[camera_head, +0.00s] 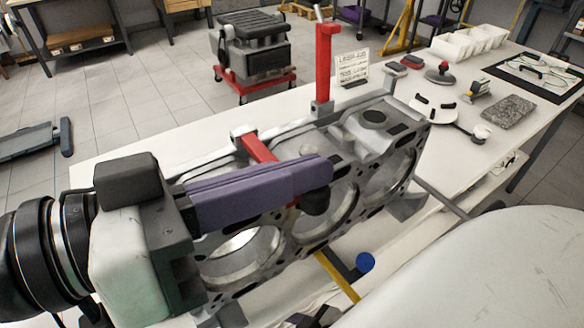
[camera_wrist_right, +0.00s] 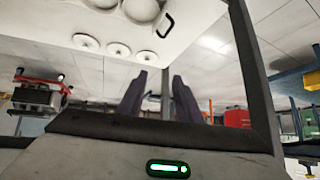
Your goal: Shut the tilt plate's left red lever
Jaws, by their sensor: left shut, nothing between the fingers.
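The tilt plate (camera_head: 350,140) holds a grey engine block with large round bores. The left red lever (camera_head: 260,148) lies low and slanted from a grey bracket, and passes behind my left gripper (camera_head: 322,172), whose fingers hide much of it. A bit of red shows below the fingers. My left gripper is shut and empty, its purple fingers in front of or against the lever; contact cannot be told. The other red lever (camera_head: 324,62) stands upright at the far end. My right gripper (camera_wrist_right: 158,82) shows in the right wrist view, purple fingers apart, with nothing between them.
A blue-ended rod (camera_head: 365,262) sticks out below the block. An engine on a red dolly (camera_head: 255,85) stands beyond.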

